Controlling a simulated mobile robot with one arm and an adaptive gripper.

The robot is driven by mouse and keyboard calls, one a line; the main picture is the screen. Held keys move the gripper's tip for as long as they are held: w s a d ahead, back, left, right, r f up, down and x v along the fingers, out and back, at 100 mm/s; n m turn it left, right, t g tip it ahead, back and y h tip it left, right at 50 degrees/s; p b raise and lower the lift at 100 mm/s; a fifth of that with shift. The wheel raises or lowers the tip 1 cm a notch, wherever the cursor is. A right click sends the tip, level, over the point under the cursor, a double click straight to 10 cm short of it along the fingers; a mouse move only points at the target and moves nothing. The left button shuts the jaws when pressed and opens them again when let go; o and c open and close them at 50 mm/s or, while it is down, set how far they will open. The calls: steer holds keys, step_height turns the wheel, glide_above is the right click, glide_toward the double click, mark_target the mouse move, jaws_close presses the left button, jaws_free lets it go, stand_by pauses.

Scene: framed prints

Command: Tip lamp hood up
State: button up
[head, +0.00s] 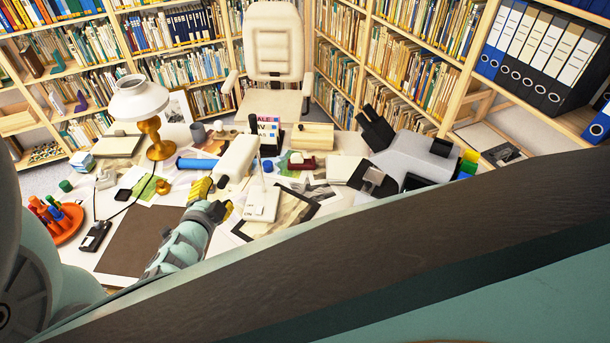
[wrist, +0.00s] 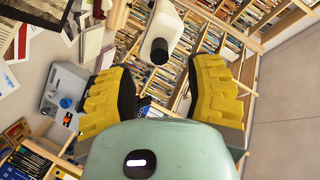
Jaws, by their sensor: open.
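A white desk lamp has a long boxy hood (head: 238,158) on a thin stem above a square white base (head: 262,204), near the middle of the desk. The hood slants, its upper right end higher in the picture than its lower left end. My gripper (head: 214,198) is at the hood's lower left end, its yellow fingers open. In the wrist view the open fingers (wrist: 162,88) stand either side of a gap, and the white hood (wrist: 161,28) with a black knob (wrist: 159,51) lies just beyond it. I cannot tell whether a finger touches the hood.
A brass lamp with a white shade (head: 138,99) stands at the back left. A blue roll (head: 197,163), a wooden box (head: 312,136) and a grey machine (head: 414,156) are around the hood. A brown desk pad (head: 143,240) lies bare at the front left.

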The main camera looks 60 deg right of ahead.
steer(key=v, duration=0.7)
stand_by(0.5)
